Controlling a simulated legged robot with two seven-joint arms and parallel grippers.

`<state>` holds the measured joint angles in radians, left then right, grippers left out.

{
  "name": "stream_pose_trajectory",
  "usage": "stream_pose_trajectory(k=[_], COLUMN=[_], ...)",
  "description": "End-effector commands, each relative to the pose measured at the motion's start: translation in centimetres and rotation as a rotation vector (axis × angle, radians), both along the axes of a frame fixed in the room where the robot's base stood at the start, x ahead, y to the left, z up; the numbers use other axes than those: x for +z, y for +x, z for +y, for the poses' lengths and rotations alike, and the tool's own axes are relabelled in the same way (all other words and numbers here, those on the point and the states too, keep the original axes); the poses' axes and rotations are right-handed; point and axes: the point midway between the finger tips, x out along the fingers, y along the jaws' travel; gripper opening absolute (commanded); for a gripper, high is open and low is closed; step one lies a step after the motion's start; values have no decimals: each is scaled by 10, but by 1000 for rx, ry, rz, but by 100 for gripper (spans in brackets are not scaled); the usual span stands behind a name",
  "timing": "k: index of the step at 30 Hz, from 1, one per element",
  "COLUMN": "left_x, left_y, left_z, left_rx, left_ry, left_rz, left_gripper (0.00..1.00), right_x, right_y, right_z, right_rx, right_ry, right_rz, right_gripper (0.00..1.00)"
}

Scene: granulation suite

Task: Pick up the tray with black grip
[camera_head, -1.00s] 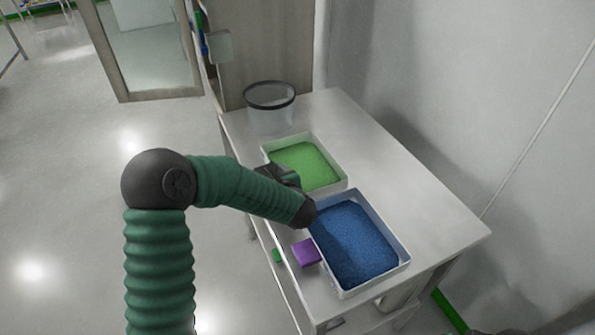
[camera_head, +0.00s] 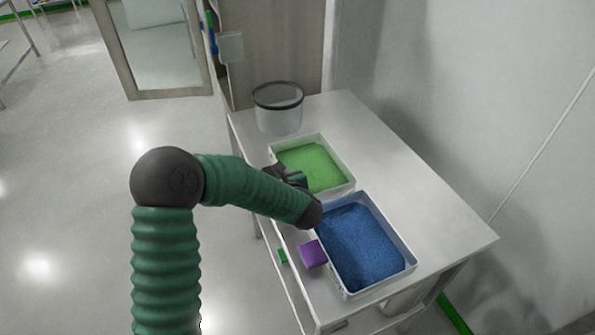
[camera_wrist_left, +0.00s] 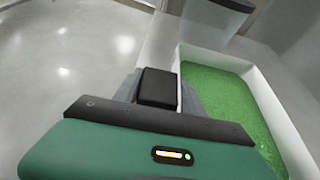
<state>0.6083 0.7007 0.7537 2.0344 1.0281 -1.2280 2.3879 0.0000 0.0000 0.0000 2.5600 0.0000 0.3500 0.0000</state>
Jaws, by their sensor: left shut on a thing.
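A white tray of green granules (camera_head: 311,165) sits on the white table, behind the tray of blue granules. In the left wrist view the green-filled tray (camera_wrist_left: 262,92) lies just right of my gripper. A black block-like grip (camera_wrist_left: 158,88) sits between the jaws of my left gripper (camera_wrist_left: 158,92), beside the tray's left wall. In the head view my left gripper (camera_head: 290,176) is at the tray's left edge, partly hidden by my wrist. It is shut on the black grip. The tray looks level; I cannot tell whether it touches the table. My right gripper is not in view.
A white tray of blue granules (camera_head: 362,245) stands in front, close to my wrist. A purple block (camera_head: 313,254) and a small green piece (camera_head: 283,256) are near the table's left edge. A clear black-rimmed container (camera_head: 278,112) stands behind. The table's right side (camera_head: 430,210) is clear.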

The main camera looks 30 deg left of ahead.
Motion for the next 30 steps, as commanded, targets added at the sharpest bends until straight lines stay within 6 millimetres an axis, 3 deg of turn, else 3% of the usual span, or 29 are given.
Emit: stream_pose_trajectory(k=[5,14,30], left_x=[5,42,49], left_y=[0,-1,-109], left_z=[0,1,90], left_rx=[-1,1,6], left_ry=[1,3,4], left_rz=[-3,-5,0], left_gripper=[0,0,0], right_x=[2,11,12], right_y=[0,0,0], right_z=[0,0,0], right_rx=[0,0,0], right_ry=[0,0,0], right_rz=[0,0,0], right_gripper=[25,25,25])
